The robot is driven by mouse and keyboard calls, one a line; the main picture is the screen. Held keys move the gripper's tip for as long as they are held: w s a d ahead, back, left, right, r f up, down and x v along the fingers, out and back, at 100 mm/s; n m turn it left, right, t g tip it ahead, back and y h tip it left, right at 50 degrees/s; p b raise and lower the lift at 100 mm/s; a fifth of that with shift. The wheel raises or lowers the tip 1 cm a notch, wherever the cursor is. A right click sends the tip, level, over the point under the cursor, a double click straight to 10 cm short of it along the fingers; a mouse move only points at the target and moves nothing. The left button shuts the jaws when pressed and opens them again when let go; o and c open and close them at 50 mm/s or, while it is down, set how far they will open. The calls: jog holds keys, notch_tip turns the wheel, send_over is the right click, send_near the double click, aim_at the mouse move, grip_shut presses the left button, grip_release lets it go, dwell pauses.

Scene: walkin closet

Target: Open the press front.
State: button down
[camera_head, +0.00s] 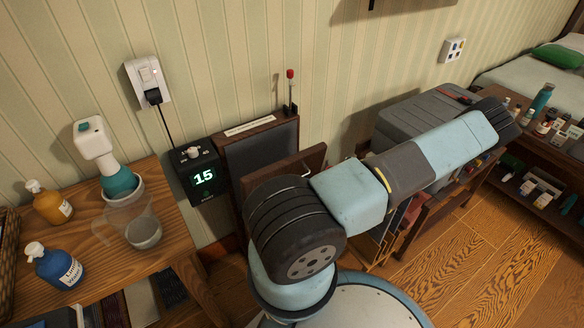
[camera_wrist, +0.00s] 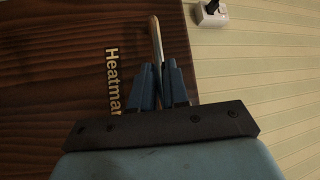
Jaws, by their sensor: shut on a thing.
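The press (camera_head: 258,148) stands against the wall, with a dark wood frame and a grey inner pad. Its dark brown front (camera_head: 283,172) stands apart from the pad at the top, so it is partly open; my arm hides its lower part. In the wrist view the dark wood front (camera_wrist: 60,60) fills the left side, with the lettering "Heatmar" along it. My gripper (camera_wrist: 161,72) is shut on a slim pale handle (camera_wrist: 155,38) near the front's right edge. The head view does not show my gripper, which is hidden behind my arm.
A black timer box (camera_head: 200,178) reading 15 hangs left of the press. A wooden table (camera_head: 165,220) with bottles and a jug is at left. A grey case (camera_head: 415,122) stands to the right, close to my arm. A wall socket (camera_head: 149,80) is above.

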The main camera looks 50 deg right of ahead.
jog(key=shift+s+a+f, duration=0.15)
jog(key=shift+s+f, duration=0.05)
jog(key=shift+s, duration=0.35)
jog(key=shift+s+a+f, duration=0.1)
jog(key=shift+s+f, duration=0.05)
jog(key=shift+s, duration=0.4)
jog(key=c, duration=1.1)
grip_release()
jog(key=v, duration=1.3)
jog(key=shift+s+d+f, duration=0.2)
jog(key=shift+d+f, duration=0.05)
jog(key=shift+f, duration=0.1)
jog(key=shift+c, duration=0.2)
